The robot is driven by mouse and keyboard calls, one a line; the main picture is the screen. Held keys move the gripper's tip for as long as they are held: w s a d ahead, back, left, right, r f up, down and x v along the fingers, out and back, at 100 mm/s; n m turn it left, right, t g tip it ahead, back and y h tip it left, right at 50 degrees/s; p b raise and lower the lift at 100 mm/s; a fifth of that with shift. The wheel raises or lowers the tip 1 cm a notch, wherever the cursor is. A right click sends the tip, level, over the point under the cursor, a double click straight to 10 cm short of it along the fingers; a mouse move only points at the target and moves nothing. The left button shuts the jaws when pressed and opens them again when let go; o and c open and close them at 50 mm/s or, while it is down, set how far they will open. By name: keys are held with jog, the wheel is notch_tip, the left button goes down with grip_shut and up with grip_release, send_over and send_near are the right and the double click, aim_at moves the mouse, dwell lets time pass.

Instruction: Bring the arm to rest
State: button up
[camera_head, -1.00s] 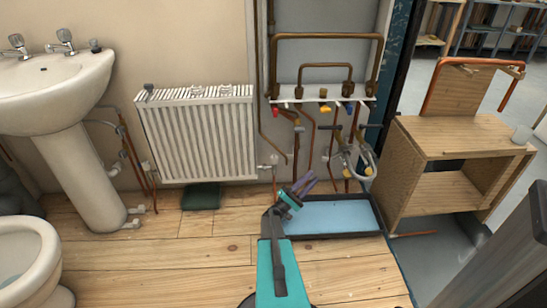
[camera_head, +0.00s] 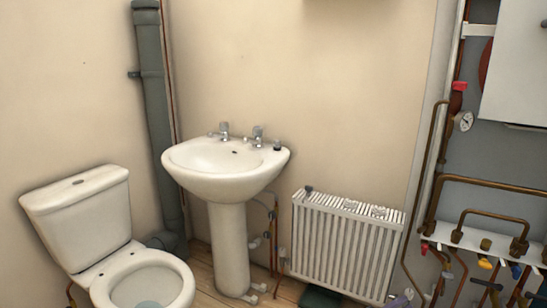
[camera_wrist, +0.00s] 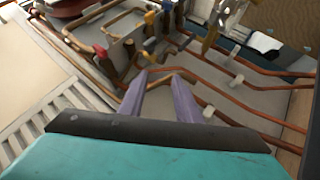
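My gripper (camera_wrist: 158,78) shows in the wrist view as two purple fingers. They stand apart with nothing held between them. Below them is the teal and dark body of my wrist. In the wrist view the fingers point toward copper pipes (camera_wrist: 225,97) and coloured valve handles on the wall, with no clear contact; the distance is hard to tell. In the head view only a small purple bit of my gripper (camera_head: 399,300) shows at the bottom edge, below the white radiator (camera_head: 345,240). The rest of my arm is out of that view.
The head view shows a toilet (camera_head: 85,220), a pedestal sink (camera_head: 225,170) and a grey waste pipe (camera_head: 155,110) at left. Little floor shows.

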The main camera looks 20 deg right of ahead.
jog(key=a+r+y+p, duration=0.2)
jog(key=a+r+p, duration=0.1)
jog(key=a+p, duration=0.4)
jog(key=a+r+y+p, duration=0.2)
jog(key=a+y+p, duration=0.15)
jog(key=a, duration=0.65)
jog(key=s+a+f+y+p, duration=0.1)
jog(key=s+a+y+p, duration=0.3)
jog(key=a, duration=0.9)
jog(key=s+a+f+y+p, duration=0.1)
jog(key=s+a+y+p, duration=0.2)
jog(key=s+a+y, duration=0.5)
jog(key=s+a+f+m+g+y+p, duration=0.1)
jog(key=s+a+y+p, duration=0.3)
jog(key=a, duration=1.6)
jog(key=s+y, duration=0.2)
jog(key=s, duration=0.1)
jog(key=shift+p, duration=0.35)
jog(key=shift+s+f, duration=0.1)
jog(key=shift+s, duration=0.15)
